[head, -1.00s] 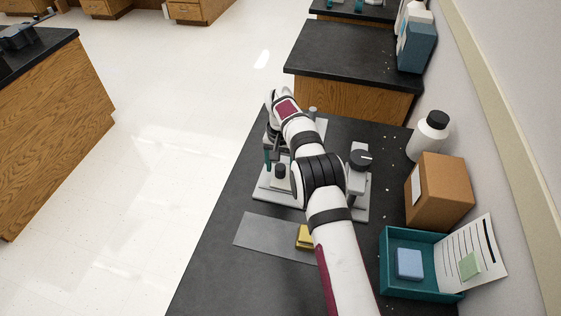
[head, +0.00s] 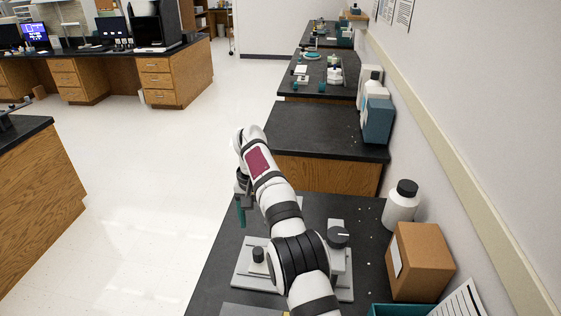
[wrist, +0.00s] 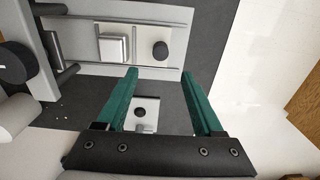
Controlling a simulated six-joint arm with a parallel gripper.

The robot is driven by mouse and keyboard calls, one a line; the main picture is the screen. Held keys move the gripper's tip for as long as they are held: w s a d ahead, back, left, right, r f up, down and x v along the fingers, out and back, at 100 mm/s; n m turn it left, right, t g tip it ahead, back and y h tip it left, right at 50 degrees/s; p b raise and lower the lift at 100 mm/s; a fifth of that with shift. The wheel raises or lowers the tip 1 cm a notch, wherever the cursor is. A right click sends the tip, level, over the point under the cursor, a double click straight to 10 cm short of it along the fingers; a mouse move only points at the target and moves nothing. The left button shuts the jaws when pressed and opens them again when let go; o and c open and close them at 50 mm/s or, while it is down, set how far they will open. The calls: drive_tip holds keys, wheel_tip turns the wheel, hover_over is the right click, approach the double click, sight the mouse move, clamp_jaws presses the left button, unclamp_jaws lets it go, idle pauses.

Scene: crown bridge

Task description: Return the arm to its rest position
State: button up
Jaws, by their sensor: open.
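My gripper (head: 241,214) hangs with its teal fingers pointing down, above the far left part of the black bench (head: 218,273). In the wrist view its two fingers (wrist: 160,76) are apart, with nothing held between them. My arm reaches forward over the grey fixture (head: 243,279), hiding part of it. The fixture's plate with a small square block and a black knob (wrist: 160,50) shows in the wrist view. A small pale piece with a dark hole (wrist: 146,112) is seen below, between the fingers.
A white bottle with a black cap (head: 401,206) and a brown box (head: 421,262) stand at the right by the wall. A teal tray (head: 400,310) is cut off at the bottom edge. Another black-topped bench (head: 325,128) stands beyond. Open floor lies left.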

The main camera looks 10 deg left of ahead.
drive_tip(key=s+d+r+m, duration=0.3)
drive_tip(key=s+d+r, duration=1)
drive_tip(key=s+d, duration=0.15)
drive_tip(key=s+d+f+m+y, duration=0.1)
drive_tip(key=s+d+f, duration=0.2)
drive_tip(key=s, duration=0.9)
drive_tip(key=s+d+f+m, duration=0.1)
drive_tip(key=s+d+f, duration=0.2)
drive_tip(key=s, duration=0.8)
drive_tip(key=shift+s+d+m+y, duration=0.2)
drive_tip(key=shift+s+m+y, duration=0.1)
drive_tip(key=shift+s+y, duration=0.1)
drive_tip(key=shift+w+f, duration=0.1)
